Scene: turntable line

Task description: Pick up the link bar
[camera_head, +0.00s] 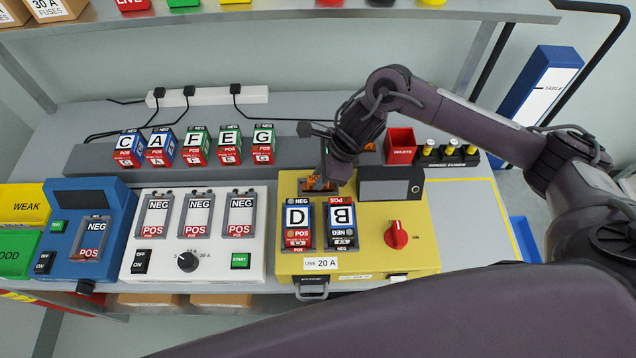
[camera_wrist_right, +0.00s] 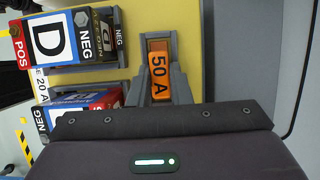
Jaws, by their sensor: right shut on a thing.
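An orange bar-like piece marked 50 A (camera_head: 316,183) sits at the top of the yellow box, above blocks D and B. It also shows in the right wrist view (camera_wrist_right: 159,72), flanked by grey parts. I take it for the link bar; no label says so. My right gripper (camera_head: 326,178) reaches down over it from behind, with its fingertips at the piece. It is shut on the piece, though the exact contact is partly hidden. Whether the piece is still seated or lifted, I cannot tell. My left gripper is not in view.
The yellow box (camera_head: 437,262) holds block D (camera_head: 297,214), block B (camera_head: 341,216) and a red knob (camera_head: 397,235). A dark display (camera_head: 390,184) stands right of the gripper. A red waste bin (camera_head: 399,145) is behind it. A white tester (camera_head: 187,238) stands left.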

